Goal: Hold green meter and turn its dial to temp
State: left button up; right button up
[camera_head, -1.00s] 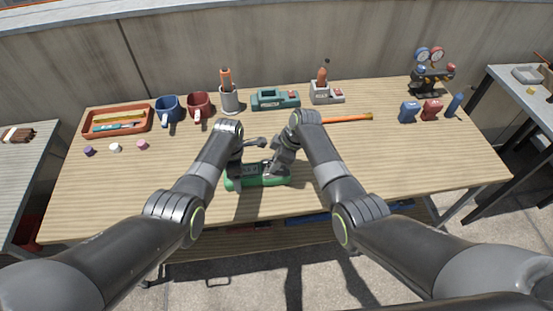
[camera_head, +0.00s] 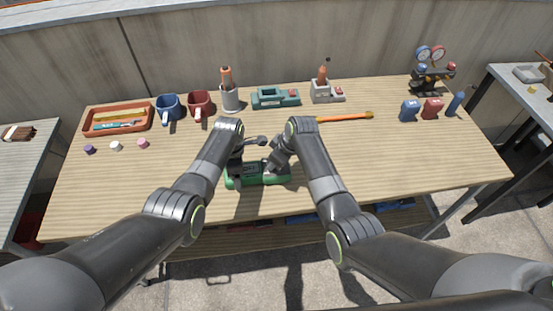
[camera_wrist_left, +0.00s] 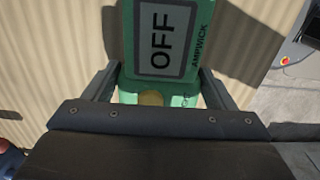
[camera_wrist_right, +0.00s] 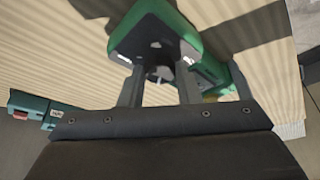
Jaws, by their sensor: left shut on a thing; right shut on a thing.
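The green meter (camera_head: 258,180) lies on the wooden table near its front edge, partly hidden by my grippers. In the left wrist view the green meter (camera_wrist_left: 188,98) has a grey display (camera_wrist_left: 165,38) reading OFF. My left gripper (camera_head: 239,168) is shut on the meter's left end, one finger on each side. My right gripper (camera_head: 270,168) is over the meter's right part. In the right wrist view the right fingers close on a small dark part that looks like the dial (camera_wrist_right: 160,72), beside the green body (camera_wrist_right: 152,35). The dial's markings cannot be read.
An orange stick (camera_head: 345,117) lies right of centre. The table's right front is clear.

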jog(key=o, duration=1)
jog(key=v, duration=1.2)
